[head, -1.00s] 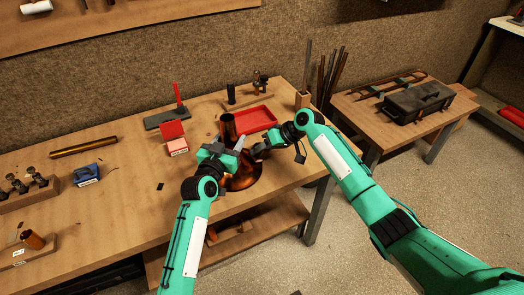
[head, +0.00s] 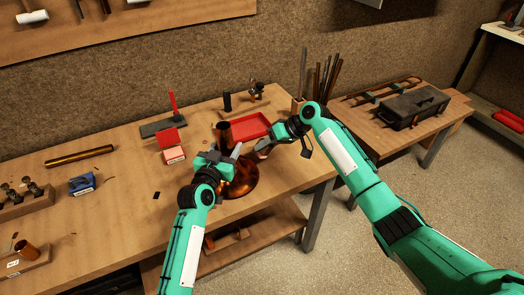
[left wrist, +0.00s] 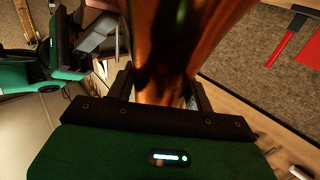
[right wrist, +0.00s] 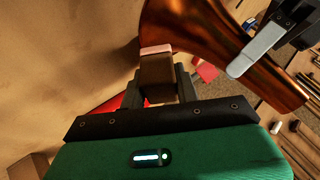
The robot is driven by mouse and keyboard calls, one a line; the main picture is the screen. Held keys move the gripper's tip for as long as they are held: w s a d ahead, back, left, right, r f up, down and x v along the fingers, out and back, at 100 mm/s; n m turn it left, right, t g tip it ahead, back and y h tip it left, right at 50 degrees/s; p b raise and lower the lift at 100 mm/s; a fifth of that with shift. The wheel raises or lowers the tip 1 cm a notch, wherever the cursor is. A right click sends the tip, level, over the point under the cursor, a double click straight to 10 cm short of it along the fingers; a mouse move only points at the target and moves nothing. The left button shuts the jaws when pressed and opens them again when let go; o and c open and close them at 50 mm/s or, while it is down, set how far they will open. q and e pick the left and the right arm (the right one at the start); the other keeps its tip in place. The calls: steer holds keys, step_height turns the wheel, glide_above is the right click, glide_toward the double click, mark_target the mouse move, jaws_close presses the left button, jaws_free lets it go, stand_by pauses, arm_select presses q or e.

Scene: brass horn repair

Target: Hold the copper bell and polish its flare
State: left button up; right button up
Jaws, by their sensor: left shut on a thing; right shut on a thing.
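The copper bell (head: 241,182) stands on the workbench with its wide flare low and its narrow tube (head: 223,133) up. My left gripper (head: 229,158) is shut on the bell's narrower part; the copper also fills the space between its fingers in the left wrist view (left wrist: 175,60). My right gripper (head: 262,147) is shut on a small brown block with a pinkish end (right wrist: 157,75), held beside the bell. In the right wrist view the bell (right wrist: 195,30) is close behind the block; I cannot tell whether they touch.
A red tray (head: 250,127) lies behind the bell. A red-and-white box (head: 174,154) and a blue item (head: 82,184) are to the left, with a brass tube (head: 79,156) farther back. A side table with a dark toolbox (head: 414,104) stands at right.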

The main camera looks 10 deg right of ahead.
stand_by(0.4)
arm_select(q)
steer(key=o, duration=1.3)
steer(key=v, duration=1.2)
steer(key=shift+d+f, duration=0.1)
